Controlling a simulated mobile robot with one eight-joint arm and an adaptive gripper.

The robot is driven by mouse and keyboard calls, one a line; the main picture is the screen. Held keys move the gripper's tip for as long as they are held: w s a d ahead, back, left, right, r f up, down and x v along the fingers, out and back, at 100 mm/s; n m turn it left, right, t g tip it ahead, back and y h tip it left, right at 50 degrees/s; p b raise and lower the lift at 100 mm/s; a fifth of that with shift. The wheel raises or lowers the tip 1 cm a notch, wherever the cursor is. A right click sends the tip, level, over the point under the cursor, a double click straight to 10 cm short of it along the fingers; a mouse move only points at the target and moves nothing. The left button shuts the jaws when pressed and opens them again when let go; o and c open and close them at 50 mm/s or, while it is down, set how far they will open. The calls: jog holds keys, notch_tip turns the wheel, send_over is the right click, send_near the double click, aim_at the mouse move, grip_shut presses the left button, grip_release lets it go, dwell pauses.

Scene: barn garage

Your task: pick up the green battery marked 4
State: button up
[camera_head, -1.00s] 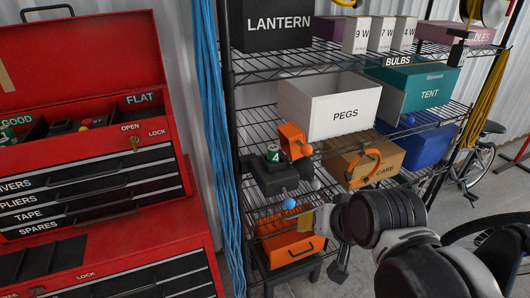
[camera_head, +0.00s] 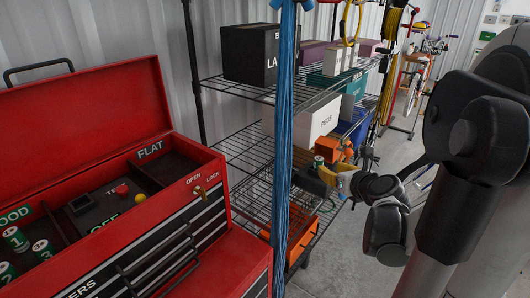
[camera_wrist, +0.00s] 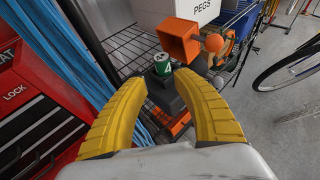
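The green battery marked 4 (camera_wrist: 162,63) stands upright on a black stand or device (camera_wrist: 165,97) on the wire shelf. In the head view it is a small green and white spot (camera_head: 319,161) beside my gripper (camera_head: 334,174). In the wrist view my gripper (camera_wrist: 163,76) is open, its two yellow fingers apart. The battery shows beyond and between the fingertips, with nothing held. The lower part of the black device is partly hidden by the fingers. I cannot tell the exact gap to the battery.
The white PEGS box (camera_head: 300,120) is behind. Blue cords (camera_head: 284,130) hang in front of the shelf. The red toolbox (camera_head: 120,215) at left holds several other green batteries.

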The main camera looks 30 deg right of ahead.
aim_at(321, 163)
jog(key=x, duration=0.5)
jog(key=shift+s+d+f+b, duration=0.1)
jog(key=shift+s+d+b, duration=0.05)
jog(key=shift+d+b, duration=0.25)
jog(key=b+x, duration=0.1)
jog(key=x, duration=0.4)
jog(key=shift+w, duration=0.4)
grip_shut()
